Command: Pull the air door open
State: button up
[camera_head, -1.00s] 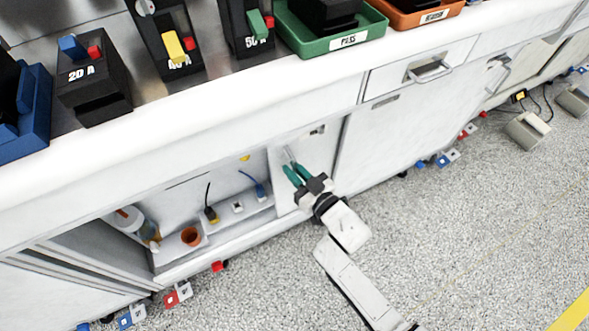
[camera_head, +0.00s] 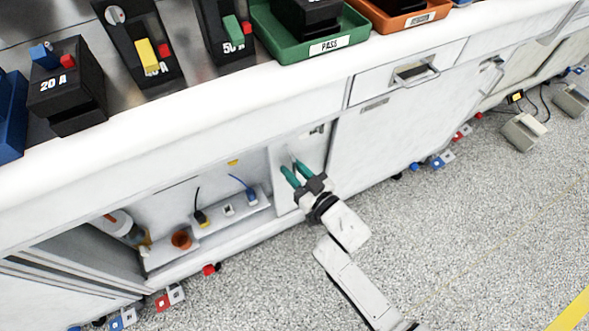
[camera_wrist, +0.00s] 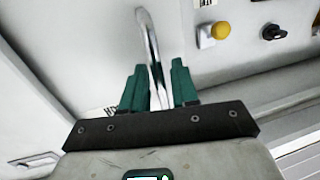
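The air door (camera_head: 283,192) is a pale panel at the right end of the open bay under the bench. In the wrist view its white face (camera_wrist: 85,50) fills the left side. A shiny curved bar handle (camera_wrist: 150,38) stands out from it. My gripper (camera_head: 290,166) is at this handle, and in the wrist view its two green fingers (camera_wrist: 158,75) stand either side of the bar. The gap to the bar is small; I cannot tell whether the fingers press on it. How far the door stands open is unclear.
A panel with a yellow knob (camera_wrist: 221,30) and a black knob (camera_wrist: 272,32) lies right of the handle. Breakers and trays stand on the bench above.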

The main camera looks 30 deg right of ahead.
jog(key=s+d+p, duration=0.1)
jog(key=s+d, duration=0.1)
jog(key=s, duration=0.8)
jog(key=shift+s, duration=0.3)
